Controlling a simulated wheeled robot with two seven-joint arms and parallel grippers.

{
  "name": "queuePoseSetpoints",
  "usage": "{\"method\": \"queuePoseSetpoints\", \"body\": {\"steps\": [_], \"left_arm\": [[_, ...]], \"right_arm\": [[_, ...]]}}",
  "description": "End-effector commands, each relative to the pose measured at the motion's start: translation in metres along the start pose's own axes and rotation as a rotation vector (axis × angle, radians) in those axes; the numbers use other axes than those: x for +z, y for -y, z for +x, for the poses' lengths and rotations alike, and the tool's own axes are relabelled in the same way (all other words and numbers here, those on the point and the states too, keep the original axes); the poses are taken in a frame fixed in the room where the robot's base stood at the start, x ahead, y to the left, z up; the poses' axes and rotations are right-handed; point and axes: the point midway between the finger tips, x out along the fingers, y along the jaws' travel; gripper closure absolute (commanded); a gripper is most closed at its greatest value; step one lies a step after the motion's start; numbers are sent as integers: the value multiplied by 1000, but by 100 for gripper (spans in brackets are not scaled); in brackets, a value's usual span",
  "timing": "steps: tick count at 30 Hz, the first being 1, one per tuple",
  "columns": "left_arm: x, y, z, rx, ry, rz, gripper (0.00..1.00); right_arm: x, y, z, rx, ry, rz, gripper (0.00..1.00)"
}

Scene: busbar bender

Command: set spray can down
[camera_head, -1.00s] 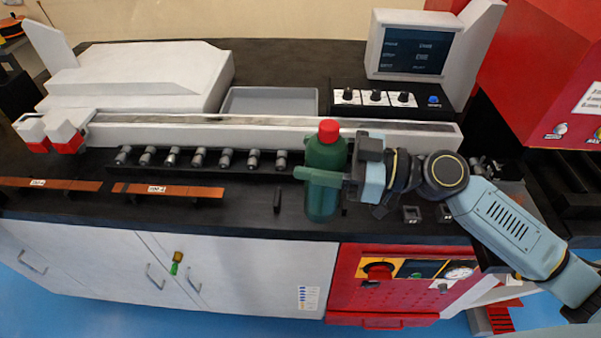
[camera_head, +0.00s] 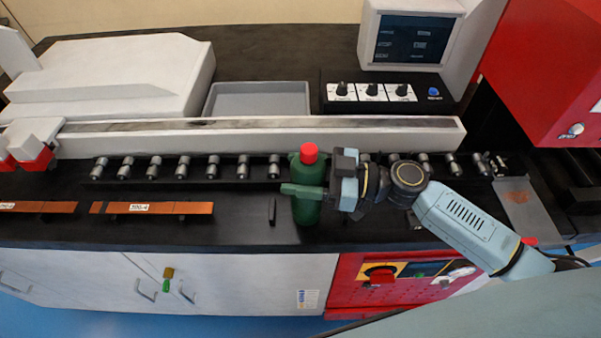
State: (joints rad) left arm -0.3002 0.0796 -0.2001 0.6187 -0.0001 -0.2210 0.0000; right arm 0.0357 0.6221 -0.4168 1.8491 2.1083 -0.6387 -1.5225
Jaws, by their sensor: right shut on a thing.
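The spray can (camera_head: 307,210) is a green bottle with a red cap, upright over the front part of the black worktop (camera_head: 240,232). My right gripper (camera_head: 308,192) is shut around its middle, with the arm coming in from the right. I cannot tell whether the can's base touches the worktop. My left gripper is not in view.
A row of grey metal rollers (camera_head: 213,166) runs behind the can, with a long white rail (camera_head: 260,137) beyond. Copper bars (camera_head: 158,208) lie at the left. A grey tray (camera_head: 258,99), a control panel (camera_head: 382,93) and a screen (camera_head: 413,38) stand behind. Bare worktop lies left of the can.

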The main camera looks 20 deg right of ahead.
Motion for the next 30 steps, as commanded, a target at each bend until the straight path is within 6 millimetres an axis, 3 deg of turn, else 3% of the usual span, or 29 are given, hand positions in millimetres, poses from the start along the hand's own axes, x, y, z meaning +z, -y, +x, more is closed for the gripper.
{"method": "queuePoseSetpoints", "body": {"steps": [4,17,18,22,30], "left_arm": [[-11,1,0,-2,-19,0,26],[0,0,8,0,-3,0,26],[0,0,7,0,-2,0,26],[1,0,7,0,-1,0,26],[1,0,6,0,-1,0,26]], "right_arm": [[6,0,0,0,-3,0,98],[11,0,0,0,-3,-1,98],[11,0,0,0,-1,0,38],[10,0,0,0,-1,0,21],[10,0,0,0,-1,0,20]]}}
